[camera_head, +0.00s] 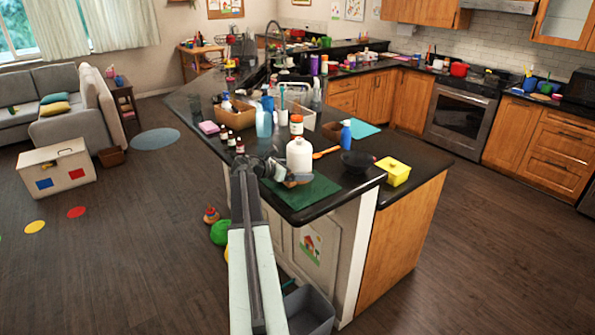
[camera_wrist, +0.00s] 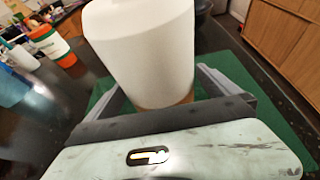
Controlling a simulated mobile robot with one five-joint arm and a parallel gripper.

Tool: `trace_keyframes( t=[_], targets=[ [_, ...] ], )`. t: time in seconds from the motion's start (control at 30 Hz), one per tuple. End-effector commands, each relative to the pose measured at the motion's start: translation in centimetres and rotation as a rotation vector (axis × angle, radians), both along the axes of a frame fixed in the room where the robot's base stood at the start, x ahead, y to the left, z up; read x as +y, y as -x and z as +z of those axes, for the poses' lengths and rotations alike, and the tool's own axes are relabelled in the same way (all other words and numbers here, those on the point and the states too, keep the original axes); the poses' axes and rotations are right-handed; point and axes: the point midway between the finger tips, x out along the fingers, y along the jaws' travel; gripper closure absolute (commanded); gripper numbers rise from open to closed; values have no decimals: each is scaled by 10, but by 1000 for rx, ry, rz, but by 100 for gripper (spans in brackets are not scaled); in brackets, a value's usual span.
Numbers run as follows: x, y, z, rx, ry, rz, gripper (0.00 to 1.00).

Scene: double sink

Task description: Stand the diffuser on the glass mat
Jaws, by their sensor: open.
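The diffuser (camera_head: 299,155) is a white rounded body on a wood-coloured base. It looks upright on the dark green mat (camera_head: 315,192), which I take for the glass mat, near the counter's front corner. In the wrist view the diffuser (camera_wrist: 145,50) fills the upper middle, with green mat (camera_wrist: 232,72) around it. My gripper (camera_head: 288,180) is low at the diffuser's base, with its open fingers on either side in the wrist view (camera_wrist: 160,92). The base is partly hidden by the gripper, and I cannot tell whether a finger touches it.
A black bowl (camera_head: 357,161), an orange spoon (camera_head: 327,152) and a yellow container (camera_head: 393,171) are to the right. Small brown bottles (camera_head: 231,138), a blue bottle (camera_head: 346,134) and an orange-and-white container (camera_head: 296,125) stand behind. A teal mat (camera_head: 366,128) lies farther back.

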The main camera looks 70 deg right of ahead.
Motion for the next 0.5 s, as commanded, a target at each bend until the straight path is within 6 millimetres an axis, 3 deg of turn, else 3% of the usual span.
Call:
trace_keyframes(
  t=[0.17, 0.5],
  targets=[
    [15, -10, 13, 0, 0, 4, 0],
    [78, -50, 45, 1, 0, 4, 0]
  ],
)
